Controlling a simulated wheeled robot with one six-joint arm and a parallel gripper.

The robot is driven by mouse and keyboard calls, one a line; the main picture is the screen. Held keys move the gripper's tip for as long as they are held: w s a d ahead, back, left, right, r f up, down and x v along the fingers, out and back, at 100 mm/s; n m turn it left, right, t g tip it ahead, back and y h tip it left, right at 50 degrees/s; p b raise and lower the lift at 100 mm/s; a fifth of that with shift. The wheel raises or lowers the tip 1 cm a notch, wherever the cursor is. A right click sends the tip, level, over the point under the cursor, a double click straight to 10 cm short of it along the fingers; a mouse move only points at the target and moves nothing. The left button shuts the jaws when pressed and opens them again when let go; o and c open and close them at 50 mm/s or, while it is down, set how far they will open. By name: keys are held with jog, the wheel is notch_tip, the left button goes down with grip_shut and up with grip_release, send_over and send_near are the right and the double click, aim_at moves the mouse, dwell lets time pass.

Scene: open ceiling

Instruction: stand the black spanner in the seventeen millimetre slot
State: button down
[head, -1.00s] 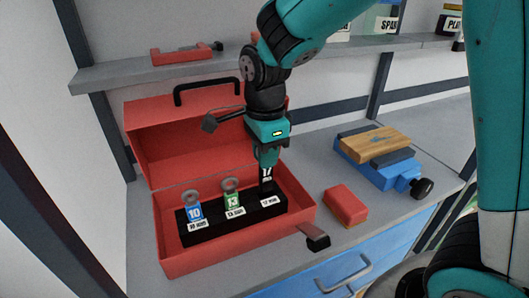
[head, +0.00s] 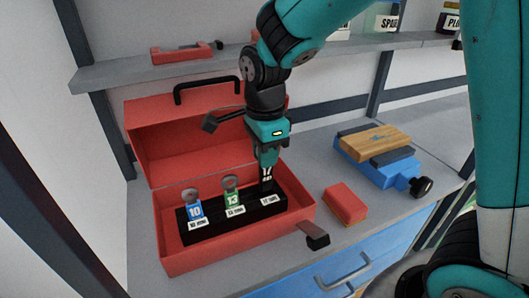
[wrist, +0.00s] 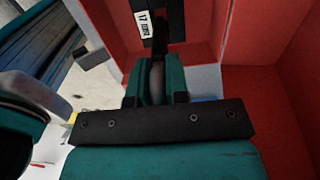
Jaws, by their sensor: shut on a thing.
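My gripper (head: 267,160) is shut on the black spanner (head: 267,186), which hangs about upright with its white 17 tag just below the fingers. The spanner's lower end is at the right end of the black rack (head: 205,226), behind the 17 mm label (head: 269,201). I cannot tell how deep it sits in the slot. In the wrist view the spanner (wrist: 160,33) runs from between the fingers (wrist: 158,82) toward the rack, beside the 17 mm label (wrist: 145,25). The 10 spanner (head: 194,211) and the 13 spanner (head: 232,197) stand in their slots.
The rack is inside an open red toolbox (head: 225,260), with its lid (head: 190,150) raised behind. A red block (head: 345,203) and a blue vise (head: 380,170) stand to the right. A shelf (head: 170,73) runs above.

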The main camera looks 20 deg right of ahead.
aim_at(265, 190)
jog(key=shift+f+b, duration=1.7)
jog(key=shift+f, duration=1)
jog(key=c, duration=1)
grip_release()
jog(key=shift+c, duration=0.2)
jog(key=shift+r, duration=0.1)
notch_tip(265, 190, up, 17)
jog(key=shift+r+p, duration=0.15)
jog(key=shift+p, duration=0.25)
jog(key=s+a+f+n+y, duration=0.2)
jog(key=s+f+n, duration=0.1)
jog(key=s+n, duration=0.6)
jog(key=s+a+f+n+y, duration=0.2)
jog(key=s+n, duration=0.7)
jog(key=n, duration=0.7)
jog(key=shift+s+a+f+p, duration=0.3)
jog(key=shift+f+p, duration=0.15)
jog(key=shift+f, duration=0.4)
